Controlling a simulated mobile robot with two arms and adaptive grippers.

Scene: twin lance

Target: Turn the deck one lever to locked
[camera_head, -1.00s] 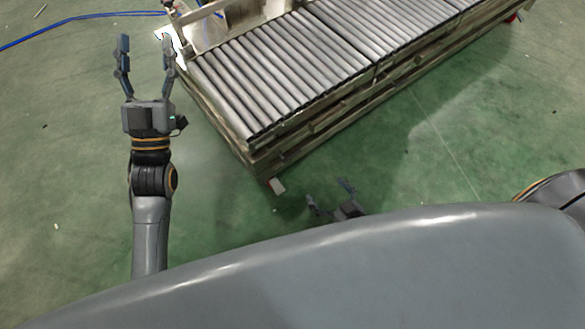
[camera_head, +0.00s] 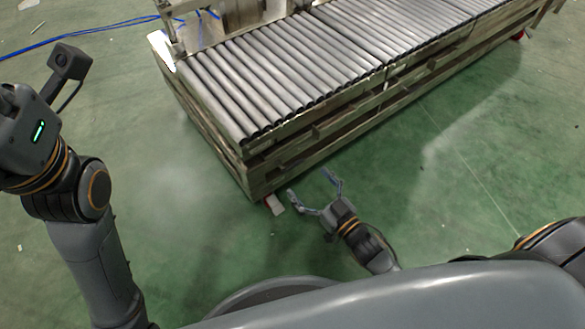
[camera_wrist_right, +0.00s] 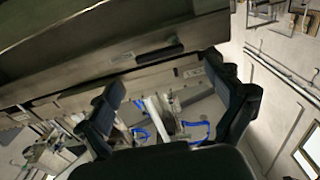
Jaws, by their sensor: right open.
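I cannot make out the deck one lever in either view. In the head view my right gripper (camera_head: 311,184) is low at the front, its two fingers spread and nothing between them. It is near the front corner of the roller conveyor (camera_head: 290,75), apart from it in the picture. In the right wrist view the open fingers (camera_wrist_right: 172,88) frame a metal beam, a pale post (camera_wrist_right: 160,118) and blue cables (camera_wrist_right: 197,128) farther off. My left gripper (camera_head: 30,130) is at the left edge of the head view. Its body shows but its fingers are out of frame.
A blue cable (camera_head: 100,30) lies on the floor behind. The green floor (camera_head: 450,170) right of the conveyor is clear.

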